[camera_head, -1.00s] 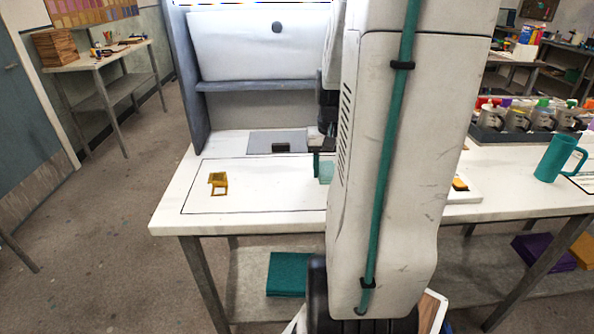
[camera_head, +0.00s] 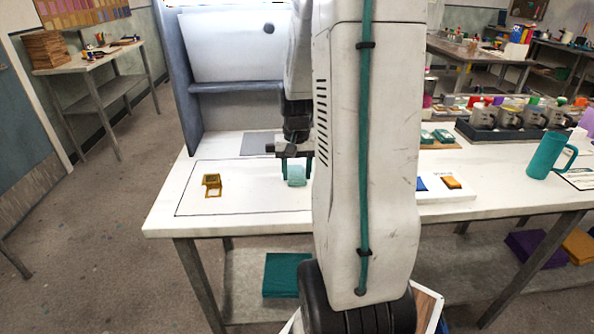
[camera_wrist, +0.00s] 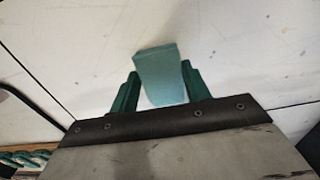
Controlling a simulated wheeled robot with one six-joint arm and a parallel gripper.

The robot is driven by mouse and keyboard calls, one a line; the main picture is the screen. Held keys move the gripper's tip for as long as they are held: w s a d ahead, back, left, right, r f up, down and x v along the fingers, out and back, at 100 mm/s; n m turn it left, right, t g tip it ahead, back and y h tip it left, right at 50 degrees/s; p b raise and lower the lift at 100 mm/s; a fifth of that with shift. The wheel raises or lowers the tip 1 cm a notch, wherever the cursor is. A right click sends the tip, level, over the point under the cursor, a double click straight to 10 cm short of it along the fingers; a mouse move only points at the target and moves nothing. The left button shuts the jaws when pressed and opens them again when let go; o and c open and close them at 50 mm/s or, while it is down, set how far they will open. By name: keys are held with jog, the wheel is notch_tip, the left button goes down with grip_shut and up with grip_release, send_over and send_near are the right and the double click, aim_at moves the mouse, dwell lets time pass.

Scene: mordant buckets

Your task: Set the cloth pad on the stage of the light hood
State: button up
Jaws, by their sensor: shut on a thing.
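The pale teal cloth pad (camera_head: 297,177) is held between the two green fingers of my gripper (camera_head: 296,172), over the white bench top. In the wrist view the pad (camera_wrist: 160,75) sits between the fingertips of my gripper (camera_wrist: 161,85), with its far end sticking out past them. I cannot tell from the head view whether the pad touches the bench. The light hood (camera_head: 233,47) stands at the back of the bench. Its grey stage (camera_head: 257,143) lies flat behind and to the left of the pad, partly covered by my gripper.
At right are a white tray (camera_head: 432,193) with blue and orange pads, a dark rack (camera_head: 500,138) of mugs, and a teal mug (camera_head: 550,157). My arm hides the middle.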

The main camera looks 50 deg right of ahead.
aim_at(297, 173)
jog(key=shift+f, duration=0.1)
jog(key=o, duration=0.9)
jog(key=shift+o, duration=0.2)
notch_tip(297, 173, up, 12)
jog(key=s+a+r+n, duration=0.1)
jog(key=a+r+n, duration=0.1)
jog(key=a, duration=0.6)
jog(key=s+a+r+n, duration=0.1)
jog(key=a+r+n, duration=0.15)
jog(key=a, duration=0.65)
jog(key=s+a+n+t, duration=0.1)
jog(key=s+a+n, duration=0.4)
jog(key=s+a, duration=0.5)
jog(key=a, duration=0.2)
jog(key=shift+s+a, duration=0.15)
jog(key=shift+a, duration=0.15)
jog(key=shift+f+n, duration=0.1)
jog(key=shift+n, duration=0.15)
